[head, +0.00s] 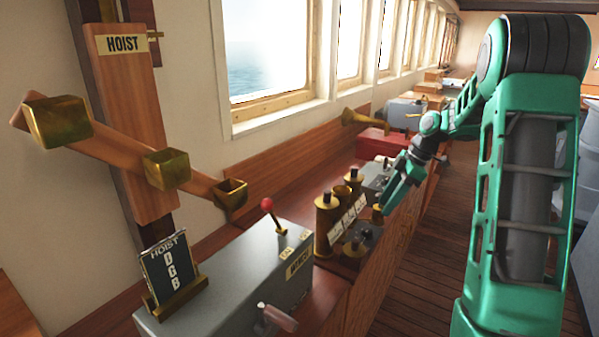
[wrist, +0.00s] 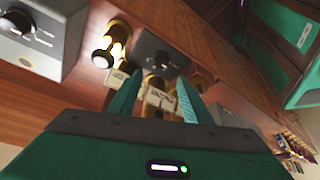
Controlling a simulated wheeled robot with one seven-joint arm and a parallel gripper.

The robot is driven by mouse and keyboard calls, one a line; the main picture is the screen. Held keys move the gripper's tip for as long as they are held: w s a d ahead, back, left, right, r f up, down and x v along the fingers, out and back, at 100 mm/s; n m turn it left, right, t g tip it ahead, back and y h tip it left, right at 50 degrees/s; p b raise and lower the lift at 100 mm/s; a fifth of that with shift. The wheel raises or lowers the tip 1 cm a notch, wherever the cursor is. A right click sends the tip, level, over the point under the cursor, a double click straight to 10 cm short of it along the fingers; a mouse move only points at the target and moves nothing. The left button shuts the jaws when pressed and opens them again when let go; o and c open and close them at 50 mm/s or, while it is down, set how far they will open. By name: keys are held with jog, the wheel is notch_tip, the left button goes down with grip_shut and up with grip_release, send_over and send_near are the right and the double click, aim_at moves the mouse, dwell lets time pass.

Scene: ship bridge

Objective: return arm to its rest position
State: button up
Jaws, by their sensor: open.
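My arm (head: 530,180) is green and black and reaches from the right side over the console in the head view. My gripper (head: 384,203) is at its far end, pointing down beside the brass fittings (head: 328,222) on the console. In the wrist view my gripper (wrist: 155,90) shows two green fingers spread apart. Brass parts and small pale labels (wrist: 158,98) show between and beyond the fingers. I see nothing held. Whether the fingertips touch the console fittings I cannot tell.
A grey box with a red-knobbed lever (head: 267,204) stands at the front. A hoist board (head: 128,120) with brass cups is on the left wall. A red box (head: 385,143) and a brass horn (head: 360,119) are farther along. The wooden floor (head: 425,270) is clear.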

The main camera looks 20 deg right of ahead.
jog(key=s+a+r+m+g+h, duration=0.1)
jog(key=s+a+r+m, duration=0.15)
jog(key=s+m, duration=0.4)
jog(key=s+a+r+m+h, duration=0.2)
jog(key=s+a+m, duration=0.1)
jog(key=s, duration=0.6)
jog(key=s+a+f+m, duration=0.1)
jog(key=s+m, duration=0.4)
jog(key=s, duration=0.5)
jog(key=s+a+f+m+g, duration=0.1)
jog(key=s+m, duration=0.3)
jog(key=s, duration=0.5)
jog(key=shift+s+a+m+h, duration=0.35)
jog(key=shift+s+a+h, duration=0.05)
jog(key=shift+a, duration=0.35)
